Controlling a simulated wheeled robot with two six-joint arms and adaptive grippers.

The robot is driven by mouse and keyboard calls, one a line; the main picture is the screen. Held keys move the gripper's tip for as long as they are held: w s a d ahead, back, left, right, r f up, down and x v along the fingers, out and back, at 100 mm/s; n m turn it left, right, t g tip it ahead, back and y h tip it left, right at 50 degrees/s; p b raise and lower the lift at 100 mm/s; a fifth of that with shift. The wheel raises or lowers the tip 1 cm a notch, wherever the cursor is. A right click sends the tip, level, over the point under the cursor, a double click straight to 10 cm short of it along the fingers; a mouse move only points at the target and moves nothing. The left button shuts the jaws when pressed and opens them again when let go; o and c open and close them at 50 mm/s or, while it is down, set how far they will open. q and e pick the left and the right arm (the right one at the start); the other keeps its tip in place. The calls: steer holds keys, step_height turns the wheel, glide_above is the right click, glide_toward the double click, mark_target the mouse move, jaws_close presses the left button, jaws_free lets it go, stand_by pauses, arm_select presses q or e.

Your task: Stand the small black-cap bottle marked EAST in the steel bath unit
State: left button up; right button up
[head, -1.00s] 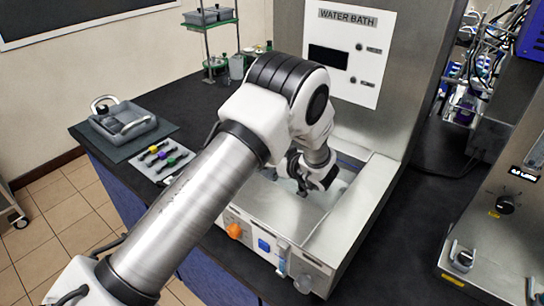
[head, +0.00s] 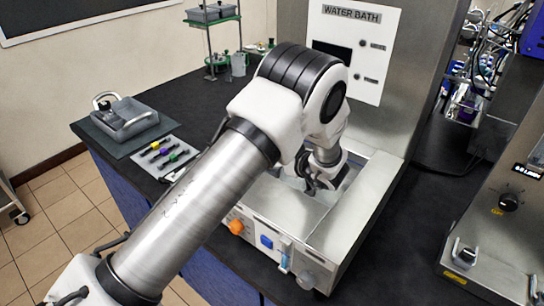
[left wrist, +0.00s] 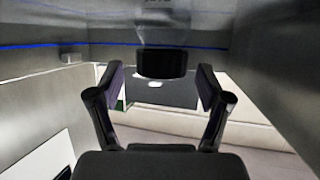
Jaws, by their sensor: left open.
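The steel bath unit (head: 372,205) stands in the middle of the head view, under a panel marked WATER BATH. My left gripper (head: 320,182) is down at its basin, and the arm hides part of the opening. In the left wrist view my left gripper (left wrist: 160,88) is open, a finger on each side. A black cap (left wrist: 162,64) shows between and just beyond the fingertips, with a gap on both sides. A pale, blurred bottle body (left wrist: 163,32) extends above it in that picture. No EAST marking is readable. The bottle is hidden in the head view. My right gripper is not in view.
Steel walls stand close on both sides in the left wrist view. Left on the black bench are a grey tray (head: 112,128), a mat with coloured items (head: 166,156) and a green rack (head: 208,62). Another steel unit (head: 490,235) stands at right.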

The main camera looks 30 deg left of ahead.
arm_select(q)
steer(key=v, duration=0.5)
steer(key=shift+d+b, duration=0.1)
steer(key=shift+b, duration=0.25)
steer(key=shift+r, duration=0.1)
stand_by(0.8)
